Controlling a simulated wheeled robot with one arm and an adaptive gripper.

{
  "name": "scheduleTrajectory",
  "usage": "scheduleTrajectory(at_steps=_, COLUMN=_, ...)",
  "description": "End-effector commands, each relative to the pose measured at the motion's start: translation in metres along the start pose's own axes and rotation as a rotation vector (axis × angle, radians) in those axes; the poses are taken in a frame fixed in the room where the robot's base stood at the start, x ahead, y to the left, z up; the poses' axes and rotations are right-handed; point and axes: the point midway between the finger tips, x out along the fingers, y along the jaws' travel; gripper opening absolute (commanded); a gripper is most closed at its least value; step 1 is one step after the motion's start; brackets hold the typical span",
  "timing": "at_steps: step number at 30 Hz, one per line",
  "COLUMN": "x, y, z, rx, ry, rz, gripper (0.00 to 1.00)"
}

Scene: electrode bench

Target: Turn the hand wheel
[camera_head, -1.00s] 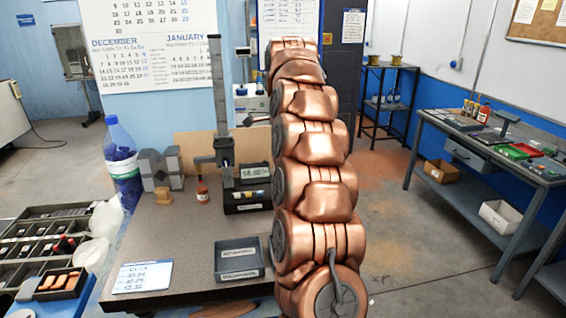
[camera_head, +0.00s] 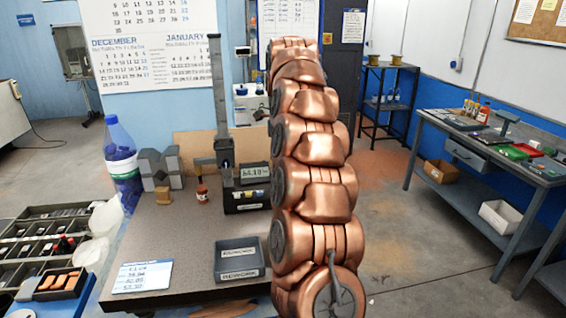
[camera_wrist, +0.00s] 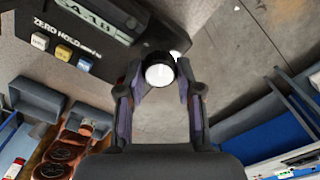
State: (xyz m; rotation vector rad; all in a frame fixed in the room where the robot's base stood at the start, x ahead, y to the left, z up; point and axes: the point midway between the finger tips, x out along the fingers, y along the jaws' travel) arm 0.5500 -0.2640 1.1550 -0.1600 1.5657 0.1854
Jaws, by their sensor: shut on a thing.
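The hand wheel (camera_wrist: 159,72) shows in the wrist view as a short dark cylinder with a pale round end face. It sticks out from the side of the black height gauge base. My gripper (camera_wrist: 160,84) has one finger on each side of the wheel, closed on it. In the head view the height gauge (camera_head: 246,180) stands on the dark bench plate, its tall column (camera_head: 219,90) upright and its digital display lit. My copper arm hides the wheel and my gripper in that view.
Two grey trays (camera_head: 239,260) stand in front of the gauge. The wrist view shows a row of gauge buttons (camera_wrist: 63,51) close by. Floor is open right of the bench.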

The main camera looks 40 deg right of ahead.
Motion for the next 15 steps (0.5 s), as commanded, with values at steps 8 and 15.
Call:
scheduleTrajectory(at_steps=8, x=-0.0012, y=-0.0004, z=0.0004, rx=0.003, ry=-0.003, rz=-0.003, gripper=0.01)
scheduleTrajectory(at_steps=15, x=-0.0009, y=-0.0003, z=0.0003, rx=0.003, ry=-0.002, rz=-0.002, gripper=0.5)
